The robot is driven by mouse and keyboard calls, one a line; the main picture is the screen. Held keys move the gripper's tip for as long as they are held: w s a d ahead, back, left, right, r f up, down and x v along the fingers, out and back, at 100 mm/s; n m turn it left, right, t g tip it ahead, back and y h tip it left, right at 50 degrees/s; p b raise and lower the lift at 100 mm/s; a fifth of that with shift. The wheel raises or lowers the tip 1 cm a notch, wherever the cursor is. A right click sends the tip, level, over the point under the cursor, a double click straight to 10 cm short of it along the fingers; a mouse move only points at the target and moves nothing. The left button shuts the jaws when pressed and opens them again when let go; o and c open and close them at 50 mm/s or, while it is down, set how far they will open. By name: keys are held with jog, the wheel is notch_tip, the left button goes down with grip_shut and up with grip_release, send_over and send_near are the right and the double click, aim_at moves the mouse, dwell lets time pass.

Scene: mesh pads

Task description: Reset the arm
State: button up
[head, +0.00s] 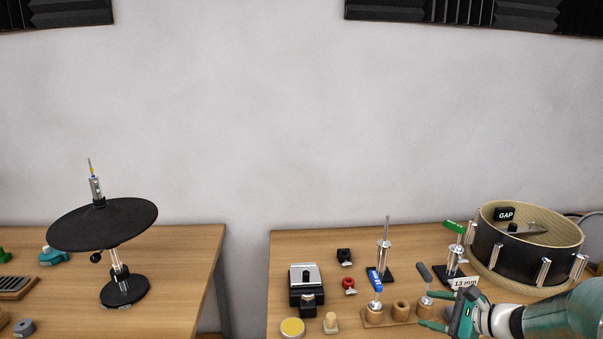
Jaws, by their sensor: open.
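My gripper (432,309) is at the lower right in the head view, at the end of my green and white arm that comes in from the right edge. Its two fingers point left and stand apart, so it is open. A grey-handled tool (428,281) stands upright in a wooden holder near the fingertips. I cannot tell whether the fingers touch it. Nothing is clearly held between them.
A drum (520,257) and a "13 mm" label (465,283) are close to my gripper. A cymbal stand (120,285) is on the left table, across a gap.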

jog(key=s+a+r+n+g+h, duration=0.2)
jog(key=s+a+r+n+g, duration=0.1)
jog(key=s+a+n, duration=0.4)
jog(key=s+a+r+n+g+h, duration=0.1)
jog(key=s+a+r+n+g, duration=0.3)
jog(key=a, duration=0.5)
jog(key=s+a+r+n+t+h, duration=0.1)
jog(key=s+n+h, duration=0.1)
jog(key=s+n, duration=0.3)
jog(key=s+a+r+n+t+h, duration=0.1)
jog(key=s+r+n+h, duration=0.1)
jog(key=s+n, duration=0.3)
jog(key=shift+s+r+h, duration=0.25)
jog(key=shift+s+h, duration=0.45)
jog(key=shift+s, duration=0.9)
jog(key=shift+a, duration=0.1)
